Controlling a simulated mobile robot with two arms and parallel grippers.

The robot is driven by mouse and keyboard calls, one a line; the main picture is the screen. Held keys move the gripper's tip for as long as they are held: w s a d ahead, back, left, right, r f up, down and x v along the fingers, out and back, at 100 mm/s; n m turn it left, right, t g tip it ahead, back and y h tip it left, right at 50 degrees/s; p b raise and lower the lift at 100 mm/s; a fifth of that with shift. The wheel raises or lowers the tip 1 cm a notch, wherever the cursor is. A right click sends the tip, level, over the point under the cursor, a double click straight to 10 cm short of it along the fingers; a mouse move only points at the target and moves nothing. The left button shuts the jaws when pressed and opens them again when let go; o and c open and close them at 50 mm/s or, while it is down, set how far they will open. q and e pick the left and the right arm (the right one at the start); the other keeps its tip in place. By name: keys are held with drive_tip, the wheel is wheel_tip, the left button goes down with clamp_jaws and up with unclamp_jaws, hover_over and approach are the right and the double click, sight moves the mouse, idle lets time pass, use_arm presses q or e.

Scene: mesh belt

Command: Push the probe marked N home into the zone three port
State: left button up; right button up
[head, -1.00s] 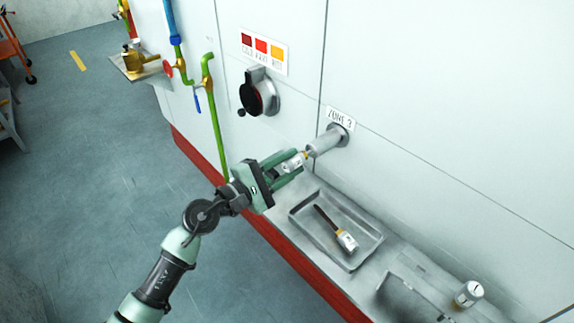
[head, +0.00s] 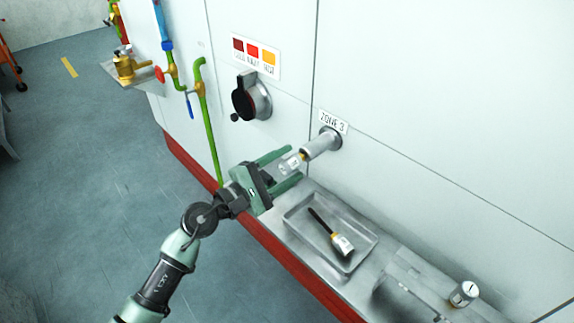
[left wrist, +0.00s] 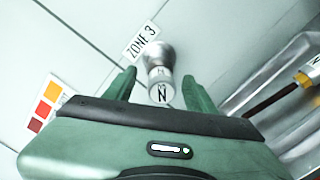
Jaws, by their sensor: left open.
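The zone three port (head: 322,145) is a grey metal tube standing out from the white wall under the ZONE 3 label (head: 333,121). The probe marked N (head: 291,163) sits in the mouth of the port, with its pale end sticking out. Its N shows on the end face in the left wrist view (left wrist: 160,94). My left gripper (head: 294,165) is open, with one finger on each side of the probe's end and gaps between them. The part inside the port is hidden. My right gripper is not in view.
A metal tray (head: 291,216) on the ledge below holds another probe (head: 342,245) with a dark rod. A small marked cylinder (head: 464,293) stands further right. A round black-faced fitting (head: 247,97) and green pipe (head: 207,120) are on the left.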

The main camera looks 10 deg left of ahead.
use_arm(q)
drive_tip(key=b+v, duration=0.2)
drive_tip(key=v, duration=0.5)
drive_tip(key=shift+s+a, duration=0.2)
drive_tip(key=shift+s, duration=0.05)
